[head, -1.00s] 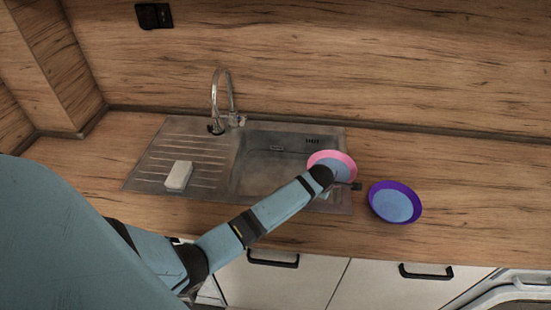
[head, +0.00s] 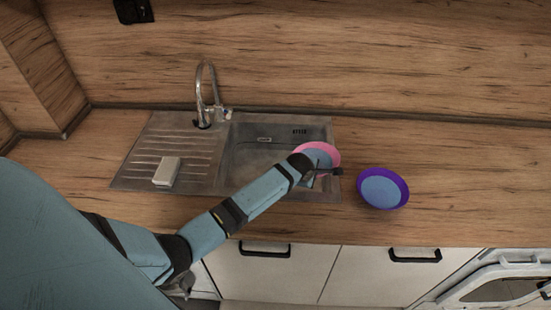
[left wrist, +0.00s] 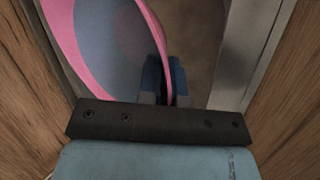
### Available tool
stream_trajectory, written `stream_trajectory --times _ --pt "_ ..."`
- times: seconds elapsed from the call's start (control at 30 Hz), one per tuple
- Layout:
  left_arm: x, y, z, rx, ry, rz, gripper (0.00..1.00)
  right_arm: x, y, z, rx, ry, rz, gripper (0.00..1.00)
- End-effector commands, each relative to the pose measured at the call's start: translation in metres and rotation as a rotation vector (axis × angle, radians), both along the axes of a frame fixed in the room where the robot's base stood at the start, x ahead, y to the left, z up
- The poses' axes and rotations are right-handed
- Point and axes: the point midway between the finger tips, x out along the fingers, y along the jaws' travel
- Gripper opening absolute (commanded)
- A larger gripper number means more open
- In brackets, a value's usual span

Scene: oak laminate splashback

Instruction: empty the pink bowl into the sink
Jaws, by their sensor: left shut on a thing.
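The pink bowl (head: 331,151) is held over the right part of the sink (head: 240,155) basin, with a blue-grey inside that may be liquid. In the head view its near side is partly hidden by my left arm. My left gripper (head: 318,174) is shut on the bowl's rim at its near right side. In the left wrist view, the fingers (left wrist: 163,82) pinch the pink rim, and the bowl (left wrist: 62,30) fills the upper left and looks tilted in this view. My right gripper is in neither view.
A purple bowl (head: 404,185) with a blue inside stands on the counter right of the sink. A chrome tap (head: 201,90) rises behind the basin. A pale block (head: 167,171) lies on the drainboard. Counter at the far right is clear.

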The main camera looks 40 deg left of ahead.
Motion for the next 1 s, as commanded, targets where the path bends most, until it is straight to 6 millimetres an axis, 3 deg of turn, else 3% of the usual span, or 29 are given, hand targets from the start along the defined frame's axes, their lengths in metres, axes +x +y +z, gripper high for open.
stream_trajectory --times 1.0 --pt "0.0 0.014 -0.009 -0.133 -0.009 -0.002 0.0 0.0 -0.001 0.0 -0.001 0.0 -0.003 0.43"
